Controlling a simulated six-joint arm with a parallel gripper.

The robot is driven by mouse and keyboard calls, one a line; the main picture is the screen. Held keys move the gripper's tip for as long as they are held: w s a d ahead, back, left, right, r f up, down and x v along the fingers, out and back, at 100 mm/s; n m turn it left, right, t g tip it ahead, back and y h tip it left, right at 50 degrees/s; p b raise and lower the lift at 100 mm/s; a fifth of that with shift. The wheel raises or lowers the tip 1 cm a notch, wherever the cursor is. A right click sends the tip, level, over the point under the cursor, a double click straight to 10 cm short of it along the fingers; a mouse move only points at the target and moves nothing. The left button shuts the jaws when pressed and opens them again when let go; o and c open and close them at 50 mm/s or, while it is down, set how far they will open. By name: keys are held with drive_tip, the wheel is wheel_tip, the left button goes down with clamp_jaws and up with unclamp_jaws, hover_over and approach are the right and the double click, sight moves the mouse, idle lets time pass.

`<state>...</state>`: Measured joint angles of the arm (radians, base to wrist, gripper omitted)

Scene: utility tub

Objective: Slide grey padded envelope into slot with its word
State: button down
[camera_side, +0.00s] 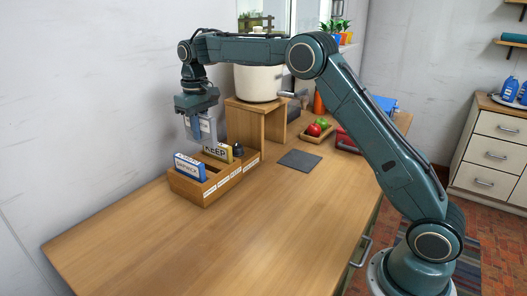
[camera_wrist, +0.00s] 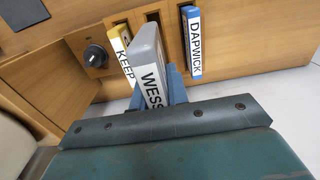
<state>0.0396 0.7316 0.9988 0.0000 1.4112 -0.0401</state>
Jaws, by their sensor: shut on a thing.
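My gripper (camera_side: 196,132) is shut on the grey padded envelope (camera_side: 208,130), which hangs upright above the wooden slotted rack (camera_side: 231,184). In the wrist view the envelope (camera_wrist: 147,62) shows black letters starting "WESS"; the rest is hidden by my gripper (camera_wrist: 174,86). The envelope's lower end looks to be above the rack, between a yellow item reading "KEEP" (camera_wrist: 121,43) and a blue item reading "DAPWICK" (camera_wrist: 194,42). Both of these stand in slots. White labels run along the rack's front, too small to read.
A dark round-topped object (camera_side: 238,149) sits at the rack's far end. A wooden stand (camera_side: 245,122) with a large cream pot (camera_side: 258,84) is behind it. A dark flat mat (camera_side: 299,160) and a fruit tray (camera_side: 316,133) lie right. The front tabletop is clear.

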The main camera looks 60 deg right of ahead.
drive_tip(key=shift+f, duration=0.1)
drive_tip(key=shift+f, duration=2.9)
drive_tip(key=shift+f, duration=1.3)
drive_tip(key=shift+r, duration=0.95)
drive_tip(key=shift+f, duration=1.2)
idle(1.3)
drive_tip(key=shift+r, duration=0.2)
